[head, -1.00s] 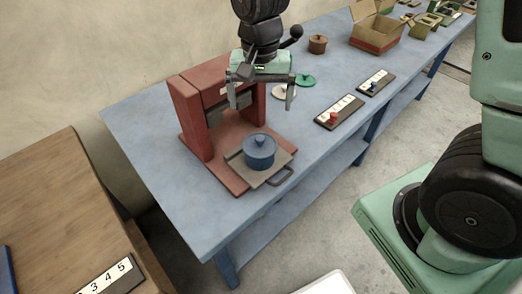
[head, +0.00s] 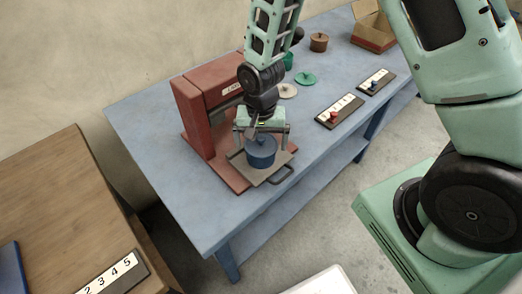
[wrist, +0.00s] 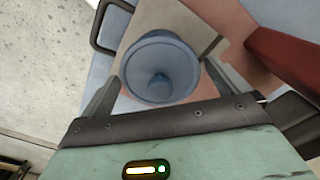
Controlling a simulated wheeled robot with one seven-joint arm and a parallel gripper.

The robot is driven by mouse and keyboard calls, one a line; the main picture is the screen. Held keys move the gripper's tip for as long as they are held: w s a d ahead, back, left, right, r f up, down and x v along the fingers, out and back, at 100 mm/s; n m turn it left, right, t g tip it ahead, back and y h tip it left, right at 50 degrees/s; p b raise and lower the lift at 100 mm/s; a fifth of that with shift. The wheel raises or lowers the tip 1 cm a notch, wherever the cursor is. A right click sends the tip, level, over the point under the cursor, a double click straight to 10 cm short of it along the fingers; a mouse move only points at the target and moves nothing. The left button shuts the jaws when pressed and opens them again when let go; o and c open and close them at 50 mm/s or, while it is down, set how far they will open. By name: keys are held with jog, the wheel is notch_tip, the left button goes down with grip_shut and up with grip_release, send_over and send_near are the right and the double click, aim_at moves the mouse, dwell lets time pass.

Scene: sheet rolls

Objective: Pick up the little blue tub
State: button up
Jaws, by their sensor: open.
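The little blue tub (head: 261,153) has a lid with a knob and stands upright on a grey tray with a handle (head: 273,176), at the front of a red press-like machine (head: 205,112). My gripper (head: 262,140) is open just above the tub, with a finger to either side of it. In the wrist view the tub (wrist: 159,70) lies between and a little beyond the two spread fingers (wrist: 162,92). I see no finger touching it. The tub's far side is hidden in the head view.
On the blue table (head: 190,215) to the right are two slider boards (head: 339,111), round lids (head: 288,91), a brown pot (head: 319,42) and a cardboard box (head: 373,28). The machine's red frame stands close beside my gripper. A wooden table (head: 60,215) is at the left.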

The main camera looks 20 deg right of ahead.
jog(key=shift+f, duration=0.3)
jog(key=shift+c, duration=0.3)
jog(key=c, duration=0.8)
jog(key=shift+r, duration=0.15)
